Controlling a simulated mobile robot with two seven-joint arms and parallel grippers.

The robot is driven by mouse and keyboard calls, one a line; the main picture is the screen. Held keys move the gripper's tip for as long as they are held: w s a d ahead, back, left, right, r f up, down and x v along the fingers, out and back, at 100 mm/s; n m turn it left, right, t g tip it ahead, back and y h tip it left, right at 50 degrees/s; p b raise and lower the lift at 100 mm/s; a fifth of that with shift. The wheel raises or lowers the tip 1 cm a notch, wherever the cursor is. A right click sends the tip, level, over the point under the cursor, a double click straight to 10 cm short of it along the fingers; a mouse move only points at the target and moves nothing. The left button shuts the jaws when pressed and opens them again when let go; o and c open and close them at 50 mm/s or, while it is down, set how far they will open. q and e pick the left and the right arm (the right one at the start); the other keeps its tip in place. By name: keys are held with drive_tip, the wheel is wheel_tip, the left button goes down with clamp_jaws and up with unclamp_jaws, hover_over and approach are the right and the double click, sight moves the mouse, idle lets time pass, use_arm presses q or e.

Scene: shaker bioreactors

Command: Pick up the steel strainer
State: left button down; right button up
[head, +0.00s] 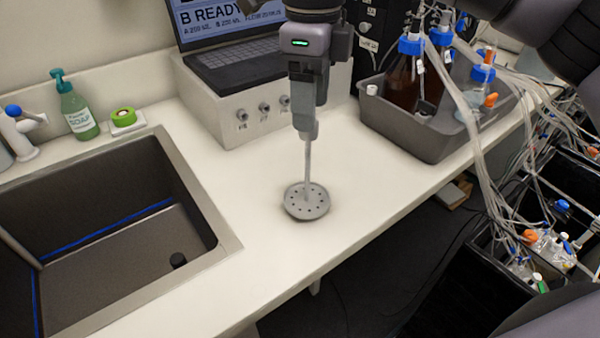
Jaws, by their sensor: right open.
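The steel strainer (306,204) is a round grey disc with small holes and a thin upright stem. It appears to rest on the white counter, to the right of the sink. My right gripper (308,136) points straight down above the disc, with its fingertips at the top of the stem. Its jaws are open around or just in front of the stem; I cannot tell which, and the stem's upper end is hidden. My left gripper is not in view.
A laptop (230,50) sits on a white box behind my gripper. A grey tub (400,130) of bottles and tubing stands to the right. The counter's front edge is close.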

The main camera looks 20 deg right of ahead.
sight(307, 137)
drive_tip(key=shift+w, duration=0.2)
drive_tip(key=shift+f, duration=0.2)
wheel_tip(307, 137, down, 6)
drive_tip(key=shift+a+r+p, duration=0.1)
drive_tip(key=shift+r+p, duration=0.15)
drive_tip(key=shift+p, duration=0.5)
drive_tip(key=shift+f, duration=0.5)
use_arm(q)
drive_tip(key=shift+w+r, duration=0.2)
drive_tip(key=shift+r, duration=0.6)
use_arm(e)
clamp_jaws()
